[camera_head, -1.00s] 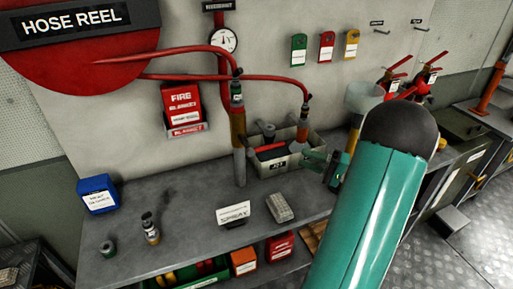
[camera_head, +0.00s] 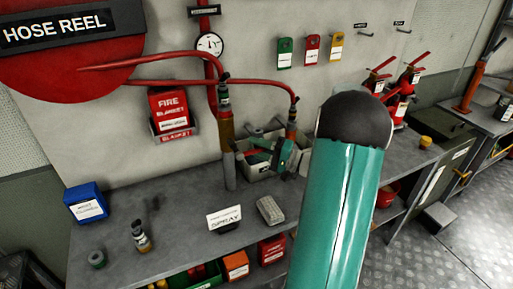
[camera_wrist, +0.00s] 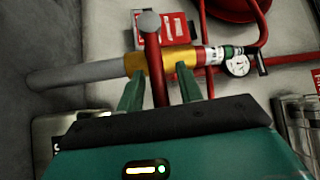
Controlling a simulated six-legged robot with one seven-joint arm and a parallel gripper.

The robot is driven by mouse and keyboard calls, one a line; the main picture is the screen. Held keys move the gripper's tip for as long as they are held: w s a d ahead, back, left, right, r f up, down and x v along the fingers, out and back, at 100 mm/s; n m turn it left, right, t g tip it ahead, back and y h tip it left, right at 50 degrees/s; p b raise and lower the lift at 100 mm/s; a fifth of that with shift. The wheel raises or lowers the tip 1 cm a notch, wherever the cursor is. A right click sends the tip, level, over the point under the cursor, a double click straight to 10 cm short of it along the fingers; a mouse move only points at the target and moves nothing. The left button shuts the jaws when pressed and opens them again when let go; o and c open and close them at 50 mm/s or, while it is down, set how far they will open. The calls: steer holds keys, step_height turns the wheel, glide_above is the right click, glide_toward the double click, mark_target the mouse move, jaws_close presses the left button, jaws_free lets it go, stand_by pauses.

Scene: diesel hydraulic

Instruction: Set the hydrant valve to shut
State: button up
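My gripper (camera_head: 277,157) is in front of the grey bin (camera_head: 258,172) on the bench. In the wrist view, its two green fingers (camera_wrist: 159,88) are open and apart. A red bar with a round grey end (camera_wrist: 155,70) lies between them, with gaps on both sides. I cannot tell for sure whether this bar is the hydrant valve's handle. Behind it runs a pipe with a yellow body (camera_wrist: 178,58) and grey barrel, which stands upright in the head view (camera_head: 228,145). The red riser with a round gauge (camera_head: 209,45) is on the wall above.
A second hose end (camera_head: 291,115) hangs right of the pipe. A white spray sign (camera_head: 224,217) and a grey block (camera_head: 270,210) lie on the bench front. A fire blanket box (camera_head: 171,110) is on the wall. Red extinguishers (camera_head: 403,90) stand at the right.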

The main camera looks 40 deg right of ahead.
steer(key=shift+w, duration=0.15)
jaws_close()
steer(key=shift+r, duration=0.15)
step_height(320, 180, up, 6)
steer(key=n+g+h, duration=0.8)
steer(key=n+h, duration=0.1)
glide_above(237, 152)
steer(key=shift+d, duration=0.4)
steer(key=shift+w+a+f+n+h, duration=0.1)
steer(key=shift+a+f+n+h, duration=0.2)
steer(key=shift+h, duration=0.4)
steer(key=shift+a, duration=0.1)
